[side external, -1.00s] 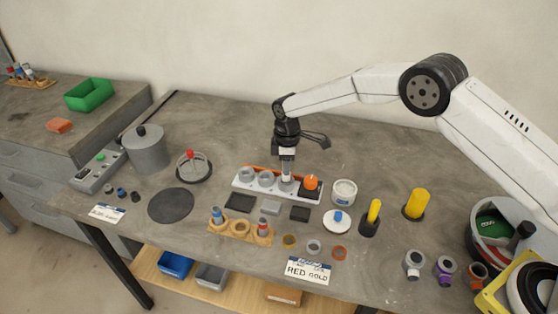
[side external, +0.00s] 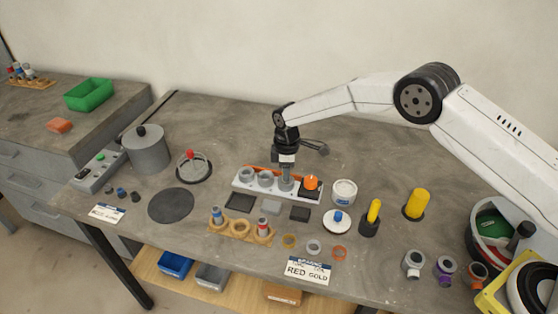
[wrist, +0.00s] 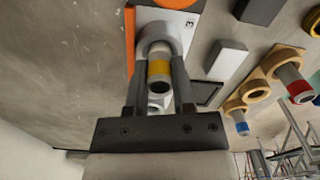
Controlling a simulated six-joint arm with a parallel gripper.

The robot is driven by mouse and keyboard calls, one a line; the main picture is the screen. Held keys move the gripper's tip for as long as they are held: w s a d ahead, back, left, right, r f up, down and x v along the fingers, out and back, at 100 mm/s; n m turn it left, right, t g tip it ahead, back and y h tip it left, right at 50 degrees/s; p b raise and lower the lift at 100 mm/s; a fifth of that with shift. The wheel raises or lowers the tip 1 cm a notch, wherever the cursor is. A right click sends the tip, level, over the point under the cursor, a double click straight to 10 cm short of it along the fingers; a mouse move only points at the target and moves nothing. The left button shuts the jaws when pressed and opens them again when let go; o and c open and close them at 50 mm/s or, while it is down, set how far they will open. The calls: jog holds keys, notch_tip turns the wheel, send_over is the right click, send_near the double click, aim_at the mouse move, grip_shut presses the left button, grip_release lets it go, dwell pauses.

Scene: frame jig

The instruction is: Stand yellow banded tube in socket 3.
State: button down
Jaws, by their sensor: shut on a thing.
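The yellow banded tube (wrist: 160,68) is grey with a yellow band and stands between the fingers of my gripper (wrist: 159,75), which is shut on it. In the wrist view its far end is inside the grey ring of socket 3 (wrist: 153,33), beside the printed 3; how deep it sits I cannot tell. In the side external view my gripper (side external: 286,170) points down over the third ring of the white socket rail (side external: 240,186). It hides most of the tube there.
A wooden rack (side external: 240,231) with blue and red banded tubes stands in front. Dark and grey blocks (side external: 271,207) lie between. A white jar (side external: 344,192) stands to the right.

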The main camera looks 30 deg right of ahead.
jog(key=shift+f, duration=0.1)
dwell(0.3)
jog(key=shift+c, duration=1.2)
grip_release()
jog(key=shift+r, duration=0.75)
jog(key=shift+r, duration=0.2)
jog(key=shift+r, duration=3.35)
jog(key=shift+d, duration=0.1)
